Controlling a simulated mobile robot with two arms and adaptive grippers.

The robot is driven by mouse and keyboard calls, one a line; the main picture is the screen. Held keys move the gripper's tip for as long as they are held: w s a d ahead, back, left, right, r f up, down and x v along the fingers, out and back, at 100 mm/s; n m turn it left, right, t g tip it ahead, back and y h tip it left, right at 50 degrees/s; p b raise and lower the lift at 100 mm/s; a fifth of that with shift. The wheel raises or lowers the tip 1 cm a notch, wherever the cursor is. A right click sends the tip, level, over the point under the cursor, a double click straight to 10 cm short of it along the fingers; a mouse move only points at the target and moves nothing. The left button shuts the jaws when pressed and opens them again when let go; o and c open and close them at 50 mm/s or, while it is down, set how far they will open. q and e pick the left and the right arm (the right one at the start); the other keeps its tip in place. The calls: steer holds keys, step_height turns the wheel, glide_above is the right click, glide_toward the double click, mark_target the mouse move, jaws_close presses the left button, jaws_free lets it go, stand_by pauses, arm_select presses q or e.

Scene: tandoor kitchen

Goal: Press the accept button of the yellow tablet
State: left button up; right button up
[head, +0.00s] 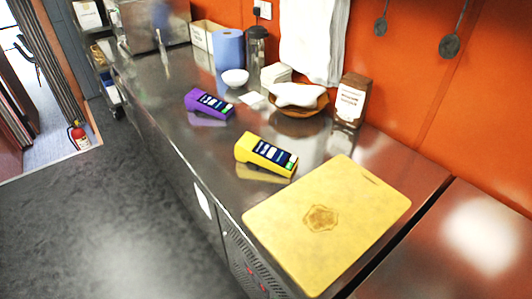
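The yellow tablet (245,149) is a chunky hand-held terminal lying on the steel counter, in the middle of the head view. Its dark lit screen (268,151) faces up. A small green patch (288,165) shows at its right end, near the cutting board; it is too small to read any label. A similar purple device (194,101) lies farther back on the counter to the left. Neither of my grippers is in view, and nothing touches the yellow tablet.
A wooden cutting board (330,220) lies just right of the tablet. Behind stand a brown box (351,100), a bowl with white cloth (298,108), a white bowl (235,78), a dark bottle (257,48) and a blue roll (229,50). The counter (210,150) around the tablet is bare.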

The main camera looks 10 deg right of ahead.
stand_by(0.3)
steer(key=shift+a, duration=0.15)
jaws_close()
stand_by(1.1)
